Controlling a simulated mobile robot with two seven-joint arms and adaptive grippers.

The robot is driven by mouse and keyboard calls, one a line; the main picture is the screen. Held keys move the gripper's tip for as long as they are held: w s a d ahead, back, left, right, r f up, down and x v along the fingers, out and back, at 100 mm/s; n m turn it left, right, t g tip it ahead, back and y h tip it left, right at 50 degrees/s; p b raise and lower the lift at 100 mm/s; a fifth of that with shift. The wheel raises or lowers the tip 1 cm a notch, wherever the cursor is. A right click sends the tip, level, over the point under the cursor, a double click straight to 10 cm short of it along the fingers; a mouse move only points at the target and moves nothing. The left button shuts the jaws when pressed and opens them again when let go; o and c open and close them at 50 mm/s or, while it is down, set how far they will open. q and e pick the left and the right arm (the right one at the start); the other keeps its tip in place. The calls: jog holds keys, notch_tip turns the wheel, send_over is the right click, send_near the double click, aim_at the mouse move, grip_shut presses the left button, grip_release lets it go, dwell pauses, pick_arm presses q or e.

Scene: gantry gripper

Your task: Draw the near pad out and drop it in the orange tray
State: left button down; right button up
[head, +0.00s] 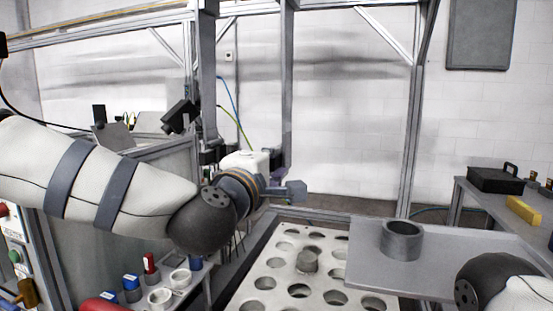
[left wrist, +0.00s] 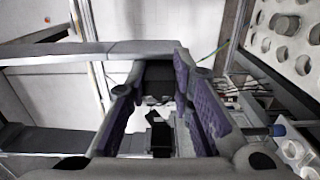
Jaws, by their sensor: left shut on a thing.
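My left gripper (head: 284,190) reaches in from the left and is level with the back left of the grey hole plate, in front of the gantry's upright. In the left wrist view its two purple-lined fingers (left wrist: 165,105) stand either side of a dark block (left wrist: 158,80), which I take to be the near pad. The gripper is shut on it; its outline is partly hidden by the fingers. The gantry gripper's black parts (head: 206,152) hang behind my wrist and are mostly hidden. I cannot make out an orange tray. My right gripper is out of view.
The hole plate (head: 272,277) holds a grey peg (head: 307,261). A grey shelf (head: 365,277) carries a dark ring (head: 401,242). Small cups (head: 160,298) and blue items stand at lower left. A side bench at right holds a black case (head: 495,180) and a yellow block (head: 523,210).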

pick_arm(q)
jog(key=shift+s+a, duration=0.1)
jog(key=shift+s, duration=0.05)
jog(key=shift+s+f, duration=0.1)
jog(key=shift+s, duration=0.1)
jog(key=v, duration=0.6)
jog(key=shift+s, duration=0.25)
dwell(0.6)
